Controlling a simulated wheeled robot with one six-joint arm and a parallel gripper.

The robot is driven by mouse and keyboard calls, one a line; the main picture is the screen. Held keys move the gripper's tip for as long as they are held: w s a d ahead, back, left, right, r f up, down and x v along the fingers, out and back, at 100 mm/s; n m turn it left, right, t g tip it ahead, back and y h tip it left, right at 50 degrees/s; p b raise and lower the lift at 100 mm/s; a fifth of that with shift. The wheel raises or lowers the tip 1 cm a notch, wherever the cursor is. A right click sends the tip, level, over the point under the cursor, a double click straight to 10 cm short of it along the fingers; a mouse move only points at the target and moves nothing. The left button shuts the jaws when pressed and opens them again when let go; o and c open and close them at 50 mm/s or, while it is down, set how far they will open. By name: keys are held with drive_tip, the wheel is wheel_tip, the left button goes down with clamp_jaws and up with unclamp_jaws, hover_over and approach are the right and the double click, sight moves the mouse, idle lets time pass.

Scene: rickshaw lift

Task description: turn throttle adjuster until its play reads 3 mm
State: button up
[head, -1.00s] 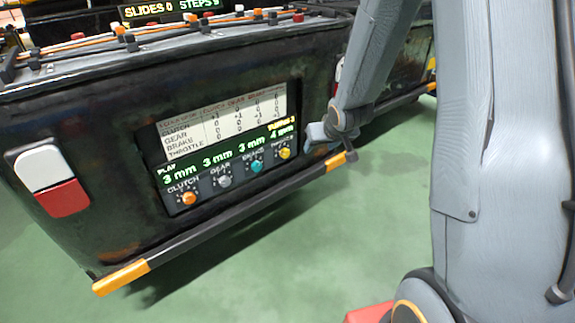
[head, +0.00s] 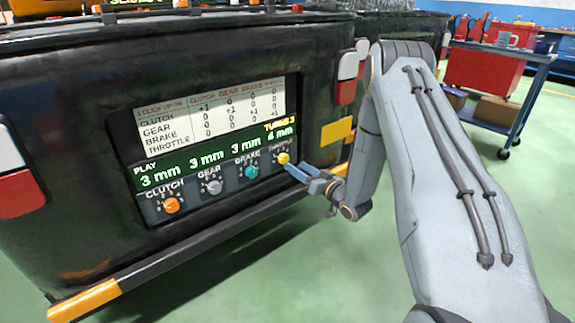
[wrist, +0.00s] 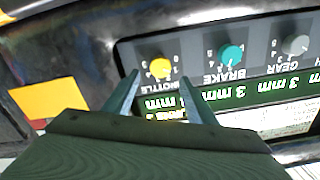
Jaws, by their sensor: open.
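The yellow throttle adjuster (head: 283,158) is the rightmost knob on the panel, under a green display (head: 215,155) whose throttle play reads 4 mm. Clutch, gear and brake each read 3 mm. My gripper (head: 291,169) is open just right of the throttle knob in the head view. In the wrist view the yellow knob (wrist: 160,68) shows beyond and between the two fingertips of my gripper (wrist: 158,82). The fingers look apart from the knob; I cannot tell the exact gap.
The orange clutch knob (head: 171,205), grey gear knob (head: 213,186) and teal brake knob (head: 251,171) sit left of the throttle. A black bumper bar (head: 190,257) runs below the panel. A red-and-blue cart (head: 490,70) stands at the back right.

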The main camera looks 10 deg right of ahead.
sight(285, 160)
drive_tip(key=b+x, duration=0.1)
drive_tip(key=x, duration=0.5)
drive_tip(key=shift+w+a, duration=0.1)
drive_tip(key=shift+w, duration=0.1)
drive_tip(key=c, duration=1)
drive_tip(key=shift+c, duration=0.2)
drive_tip(key=shift+s+n, duration=0.1)
drive_tip(key=shift+n, duration=0.4)
drive_tip(key=n+p, duration=0.1)
drive_tip(key=n, duration=0.1)
drive_tip(key=shift+n, duration=0.4)
drive_tip(key=shift+a+n+p, duration=0.1)
drive_tip(key=shift+n+p, duration=0.9)
drive_tip(key=shift+n, duration=1.1)
